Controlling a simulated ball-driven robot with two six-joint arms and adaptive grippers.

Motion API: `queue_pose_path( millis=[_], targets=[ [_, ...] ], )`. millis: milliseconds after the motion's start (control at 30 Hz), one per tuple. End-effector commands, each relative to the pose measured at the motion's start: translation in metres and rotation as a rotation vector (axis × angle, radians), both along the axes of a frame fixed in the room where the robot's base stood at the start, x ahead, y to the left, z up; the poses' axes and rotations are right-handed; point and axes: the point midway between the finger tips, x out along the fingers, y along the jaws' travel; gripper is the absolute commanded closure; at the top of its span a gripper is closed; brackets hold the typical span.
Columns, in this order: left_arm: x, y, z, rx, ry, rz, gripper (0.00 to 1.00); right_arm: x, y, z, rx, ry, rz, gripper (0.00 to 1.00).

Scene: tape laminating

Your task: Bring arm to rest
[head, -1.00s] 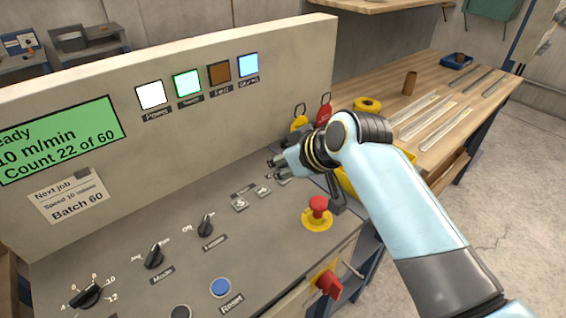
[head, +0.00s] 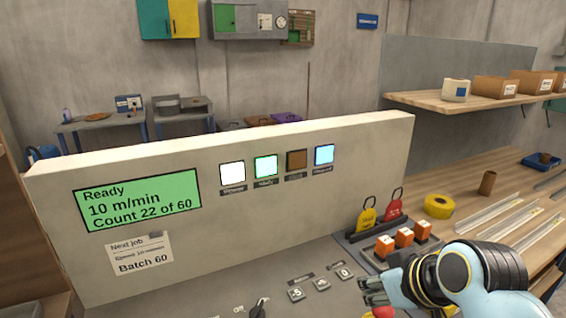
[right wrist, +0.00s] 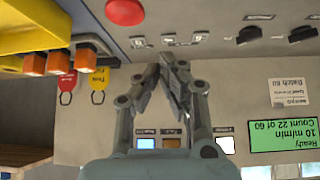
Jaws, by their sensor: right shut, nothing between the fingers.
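My right gripper (head: 374,292) is at the lower right of the head view, beside the control panel (head: 225,290). In the right wrist view its fingertips (right wrist: 172,62) are together with nothing between them. That view shows the panel upside down behind the fingers. The right arm comes in from the lower right. My left gripper is in neither view. The green display (head: 138,200) reads Ready, 10 m/min, Count 22 of 60. The white lamp (head: 232,174), green lamp (head: 266,167) and blue lamp (head: 324,155) look lit; the brown one (head: 296,160) looks dark.
Yellow tag (head: 366,219) and red tag (head: 394,207) stand behind several orange-topped blocks (head: 404,237), close to my right gripper. A red button (right wrist: 125,11) shows in the right wrist view. A yellow tape roll (head: 438,205) and strips (head: 497,220) lie on the wooden bench.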

Motion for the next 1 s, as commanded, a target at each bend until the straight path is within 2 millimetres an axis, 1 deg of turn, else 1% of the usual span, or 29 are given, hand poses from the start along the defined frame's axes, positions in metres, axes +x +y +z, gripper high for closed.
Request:
queue_pose_path(
  millis=[33,100,200,300,400,667,700,867,967,1000],
  targets=[
    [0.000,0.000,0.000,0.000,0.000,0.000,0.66,-0.028,-0.015,-0.004,-0.022,0.044,-0.025,1.00],
    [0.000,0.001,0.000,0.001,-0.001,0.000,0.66,-0.062,-0.030,-0.004,-0.045,0.100,-0.062,1.00],
    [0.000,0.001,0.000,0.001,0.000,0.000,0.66,-0.103,-0.048,0.000,-0.073,0.164,-0.110,1.00],
    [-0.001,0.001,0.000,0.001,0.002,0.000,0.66,-0.137,-0.061,0.006,-0.099,0.217,-0.150,1.00],
    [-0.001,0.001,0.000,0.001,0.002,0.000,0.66,-0.167,-0.072,0.013,-0.122,0.261,-0.187,1.00],
    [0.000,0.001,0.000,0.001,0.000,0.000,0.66,-0.237,-0.093,0.039,-0.179,0.357,-0.277,1.00],
    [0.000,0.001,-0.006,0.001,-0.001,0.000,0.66,-0.231,-0.094,0.021,-0.176,0.361,-0.279,1.00],
    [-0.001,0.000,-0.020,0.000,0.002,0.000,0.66,-0.222,-0.097,-0.030,-0.176,0.375,-0.280,1.00],
    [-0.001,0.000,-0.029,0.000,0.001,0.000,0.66,-0.219,-0.099,-0.064,-0.176,0.386,-0.282,1.00],
    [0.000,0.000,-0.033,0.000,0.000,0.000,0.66,-0.218,-0.100,-0.078,-0.177,0.389,-0.283,1.00]
  ],
)
